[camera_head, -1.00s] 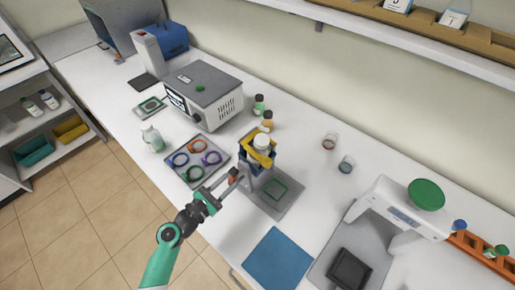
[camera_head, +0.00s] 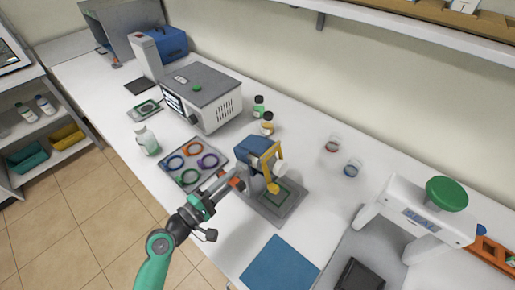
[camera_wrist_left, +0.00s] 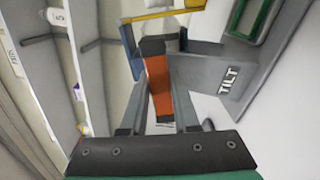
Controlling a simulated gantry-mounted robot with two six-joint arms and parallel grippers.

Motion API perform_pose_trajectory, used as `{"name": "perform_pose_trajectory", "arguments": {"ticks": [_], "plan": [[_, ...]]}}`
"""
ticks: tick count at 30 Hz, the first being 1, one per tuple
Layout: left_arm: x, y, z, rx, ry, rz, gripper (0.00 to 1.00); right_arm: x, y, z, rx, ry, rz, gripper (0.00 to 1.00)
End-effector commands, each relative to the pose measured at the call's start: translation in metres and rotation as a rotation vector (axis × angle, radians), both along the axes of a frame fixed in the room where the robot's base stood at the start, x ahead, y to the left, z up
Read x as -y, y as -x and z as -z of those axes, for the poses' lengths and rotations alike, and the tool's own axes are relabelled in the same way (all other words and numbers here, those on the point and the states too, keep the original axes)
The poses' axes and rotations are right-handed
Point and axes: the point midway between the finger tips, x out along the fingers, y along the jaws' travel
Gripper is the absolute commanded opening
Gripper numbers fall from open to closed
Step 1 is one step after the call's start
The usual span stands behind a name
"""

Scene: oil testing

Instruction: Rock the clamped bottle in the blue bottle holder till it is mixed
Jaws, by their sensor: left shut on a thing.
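The blue bottle holder (camera_head: 257,149) stands tipped over to the right on its grey stand, and its yellow clamp (camera_head: 276,170) leans down over the base plate (camera_head: 294,205). In the left wrist view, part of the yellow clamp (camera_wrist_left: 160,15) shows at the top, beside a grey stand (camera_wrist_left: 230,82) marked TILT. My left gripper (camera_head: 232,185) is shut on the orange handle (camera_wrist_left: 159,82) at the holder's side. The bottle is mostly hidden by the holder and clamp, so I cannot see how mixed it is. My right gripper is not in view.
A tray of coloured rings (camera_head: 190,166) lies left of the holder. A grey machine (camera_head: 203,98) and small bottles (camera_head: 267,124) stand behind. A blue mat (camera_head: 279,265) lies in front.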

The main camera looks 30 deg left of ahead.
Motion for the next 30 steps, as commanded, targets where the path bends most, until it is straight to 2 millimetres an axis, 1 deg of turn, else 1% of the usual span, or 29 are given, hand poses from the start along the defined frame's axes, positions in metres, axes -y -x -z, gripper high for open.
{"name": "perform_pose_trajectory", "arguments": {"ticks": [6,8,11,12,14,15,16,18,21,27,29,30], "plan": [[0.0,0.0,0.0,-0.004,0.004,0.0,0.0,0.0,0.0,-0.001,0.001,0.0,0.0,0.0],[0.0,0.0,-0.001,-0.009,0.024,0.0,0.0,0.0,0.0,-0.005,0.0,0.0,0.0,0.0],[0.0,0.0,-0.009,-0.048,0.205,-0.001,0.0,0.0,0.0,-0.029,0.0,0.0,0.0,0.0],[0.0,0.001,-0.01,-0.072,0.325,-0.001,0.0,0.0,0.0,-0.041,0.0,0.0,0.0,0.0],[0.0,0.001,-0.01,-0.108,0.51,-0.002,0.0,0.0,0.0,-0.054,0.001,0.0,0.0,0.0],[0.0,0.0,-0.009,-0.127,0.618,-0.002,0.0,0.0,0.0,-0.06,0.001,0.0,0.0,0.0],[0.0,0.0,-0.007,-0.138,0.684,-0.003,0.0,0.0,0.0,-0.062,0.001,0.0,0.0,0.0],[0.0,0.0,-0.003,-0.152,0.773,-0.001,0.0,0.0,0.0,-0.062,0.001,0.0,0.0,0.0],[0.0,0.0,0.0,-0.152,0.788,0.001,0.0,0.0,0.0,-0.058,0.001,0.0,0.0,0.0],[0.0,0.0,0.0,-0.15,0.784,0.001,0.0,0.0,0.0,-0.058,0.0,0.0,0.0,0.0],[0.0,0.0,-0.001,-0.151,0.786,0.001,0.0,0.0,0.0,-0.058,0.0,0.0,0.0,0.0],[0.0,0.0,-0.003,-0.156,0.81,0.001,0.0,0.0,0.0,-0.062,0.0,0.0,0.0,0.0]]}}
